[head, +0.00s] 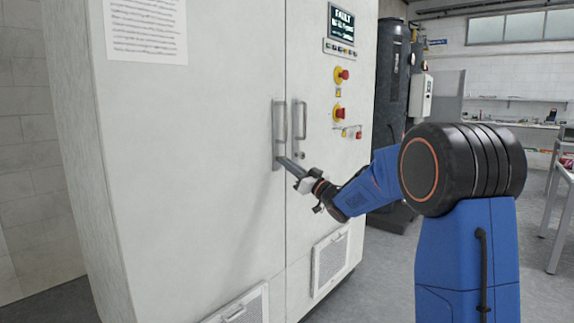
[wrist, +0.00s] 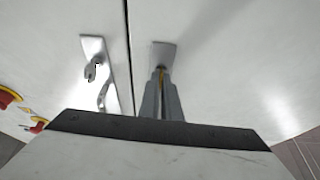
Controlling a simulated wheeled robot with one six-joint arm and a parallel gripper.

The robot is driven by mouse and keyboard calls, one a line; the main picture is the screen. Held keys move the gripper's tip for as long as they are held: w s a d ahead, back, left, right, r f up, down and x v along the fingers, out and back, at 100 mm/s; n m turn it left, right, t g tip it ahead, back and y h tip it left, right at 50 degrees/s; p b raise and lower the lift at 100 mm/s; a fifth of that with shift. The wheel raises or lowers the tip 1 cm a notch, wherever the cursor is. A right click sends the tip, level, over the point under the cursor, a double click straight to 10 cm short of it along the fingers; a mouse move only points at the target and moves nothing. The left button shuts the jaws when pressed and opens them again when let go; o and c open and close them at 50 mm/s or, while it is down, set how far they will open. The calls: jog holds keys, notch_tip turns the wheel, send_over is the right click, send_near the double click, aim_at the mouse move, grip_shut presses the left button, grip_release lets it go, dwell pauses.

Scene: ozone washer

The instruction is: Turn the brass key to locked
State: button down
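My gripper (head: 287,163) is at the cabinet front, beside the lower end of the left door handle (head: 279,125). In the wrist view its two long grey fingers (wrist: 161,80) lie close together and point at a small metal plate (wrist: 162,52). A thin yellow strip, apparently the brass key (wrist: 162,78), shows edge-on in the narrow gap between them, and the fingers look shut on it. Most of the key is hidden by the fingers, and its turn angle cannot be read. The key cannot be made out in the head view.
The right door handle (head: 299,120) stands just across the door seam; its plate (wrist: 93,68) shows in the wrist view. Red stop buttons (head: 340,74) and a lit display (head: 341,23) sit higher on the right door. Vents (head: 331,262) are low down. A dark tank (head: 391,75) stands behind.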

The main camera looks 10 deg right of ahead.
jog(key=shift+n, duration=0.4)
jog(key=c, duration=2)
grip_release()
jog(key=shift+s+d+f, duration=0.1)
jog(key=v, duration=1.7)
jog(key=shift+d, duration=0.25)
